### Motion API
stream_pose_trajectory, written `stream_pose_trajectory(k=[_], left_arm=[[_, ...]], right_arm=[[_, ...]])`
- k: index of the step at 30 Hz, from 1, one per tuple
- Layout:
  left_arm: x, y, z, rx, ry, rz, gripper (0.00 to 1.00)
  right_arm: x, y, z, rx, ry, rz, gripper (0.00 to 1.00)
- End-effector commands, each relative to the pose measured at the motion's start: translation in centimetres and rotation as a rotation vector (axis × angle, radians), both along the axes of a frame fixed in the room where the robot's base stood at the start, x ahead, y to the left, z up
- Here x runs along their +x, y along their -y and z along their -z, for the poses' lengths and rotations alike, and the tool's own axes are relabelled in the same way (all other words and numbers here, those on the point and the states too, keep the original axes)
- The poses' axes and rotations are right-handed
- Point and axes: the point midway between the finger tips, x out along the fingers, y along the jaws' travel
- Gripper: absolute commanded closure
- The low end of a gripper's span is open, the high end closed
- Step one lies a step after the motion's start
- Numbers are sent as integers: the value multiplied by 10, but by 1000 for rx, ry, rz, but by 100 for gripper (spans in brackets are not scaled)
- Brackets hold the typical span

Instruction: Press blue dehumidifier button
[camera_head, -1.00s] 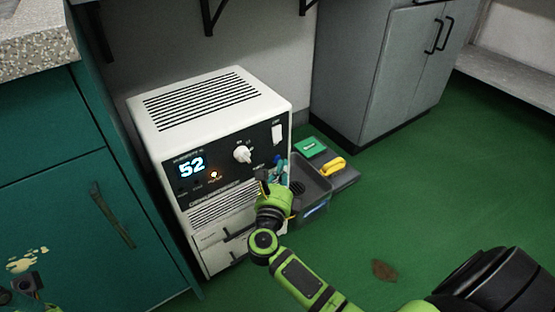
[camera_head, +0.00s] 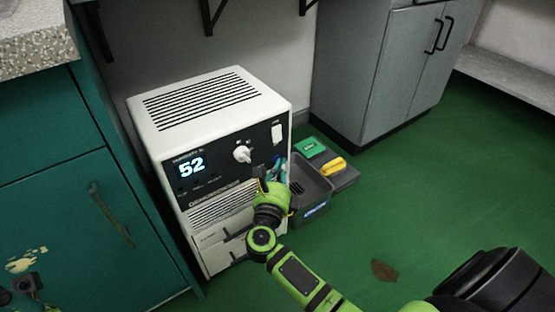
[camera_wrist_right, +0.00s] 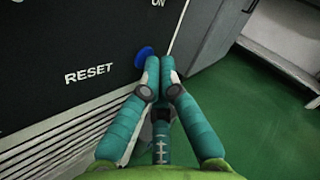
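The white dehumidifier (camera_head: 200,105) stands on the green floor, with a black front panel whose display (camera_head: 191,167) reads 52. The blue button (camera_wrist_right: 143,56) is in the right wrist view, right of the RESET label on the panel. My right gripper (camera_wrist_right: 159,70) has its teal fingers together, with nothing seen between them. The fingertips are at the button's lower right edge and cover a little of it; I cannot tell whether they touch it. In the head view my right gripper (camera_head: 276,170) is at the panel's right end.
A white knob (camera_head: 242,154) and a white switch (camera_head: 278,133) sit on the panel. A grey bin (camera_head: 314,199) stands close to the right, beside a grey tray with green and yellow items. Teal cabinets (camera_head: 80,205) flank the left. The floor at right is mostly clear.

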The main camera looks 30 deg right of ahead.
Motion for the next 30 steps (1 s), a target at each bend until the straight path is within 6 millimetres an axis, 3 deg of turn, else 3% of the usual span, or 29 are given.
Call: stream_pose_trajectory(k=[23, 30], left_arm=[[1, 0, -9, -2, -1, -1, 100], [0, 0, -19, -1, 0, -1, 100]], right_arm=[[-17, 1, 0, 0, 0, -1, 100], [-36, 2, -2, -1, -3, -1, 100]])
